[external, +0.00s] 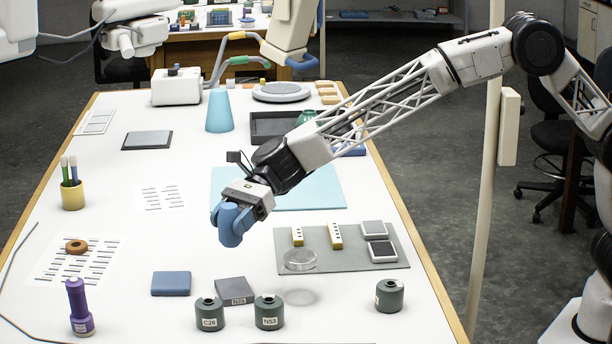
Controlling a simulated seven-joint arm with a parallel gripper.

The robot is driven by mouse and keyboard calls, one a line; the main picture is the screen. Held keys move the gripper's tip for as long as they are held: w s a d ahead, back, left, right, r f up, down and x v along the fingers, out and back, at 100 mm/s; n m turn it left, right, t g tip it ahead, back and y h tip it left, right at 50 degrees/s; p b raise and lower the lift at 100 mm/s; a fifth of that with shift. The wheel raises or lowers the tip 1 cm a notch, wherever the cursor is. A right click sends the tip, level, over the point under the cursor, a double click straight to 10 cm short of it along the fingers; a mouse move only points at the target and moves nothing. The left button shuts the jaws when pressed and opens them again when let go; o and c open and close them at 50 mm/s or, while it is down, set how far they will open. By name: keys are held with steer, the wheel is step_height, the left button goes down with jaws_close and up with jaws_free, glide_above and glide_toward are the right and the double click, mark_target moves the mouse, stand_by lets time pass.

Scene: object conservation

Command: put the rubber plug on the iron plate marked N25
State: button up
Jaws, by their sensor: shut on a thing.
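The iron plate (235,290) is a dark grey slab near the front of the white table, with a small label that seems to read N25. Its top looks bare. My gripper (231,213) is shut on a blue, rounded cylinder, which looks like the rubber plug (231,229). The plug is held upright, apart from the table, and appears above and behind the plate in the picture. The blue fingers cover part of its sides.
Two green labelled weights (209,313) (269,311) stand just in front of the plate. A blue block (171,283) lies to its left and a clear dish (300,260) to its right. A purple object (79,307) stands at front left. Another green weight (389,294) is at right.

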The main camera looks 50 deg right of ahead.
mark_target(232, 244)
steer(key=shift+f, duration=2.5)
steer(key=shift+f, duration=0.1)
steer(key=shift+f, duration=2.4)
steer(key=shift+f, duration=0.1)
steer(key=o, duration=0.9)
steer(key=v, duration=1.2)
